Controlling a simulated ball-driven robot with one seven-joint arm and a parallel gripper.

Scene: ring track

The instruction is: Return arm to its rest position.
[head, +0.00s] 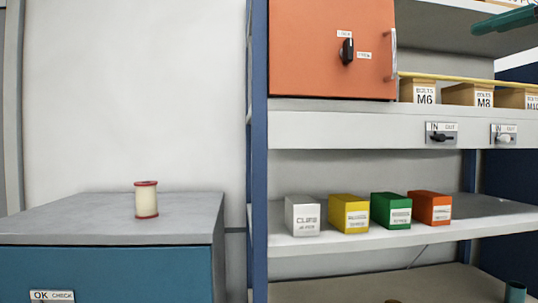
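My gripper is not in view in the head view, so I cannot see its fingers or whether it holds anything. A teal rod-like shape (505,20) cuts into the top right corner; I cannot tell whether it is part of my arm.
A cabinet (110,270) with a grey top bears a cream spool with red rims (146,199). Right of it stands a blue-framed shelf (259,150) with an orange locker (325,50), bolt boxes (468,95), two IN/OUT switches (441,135) and small coloured boxes (390,211). A teal cylinder (515,292) stands lower right.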

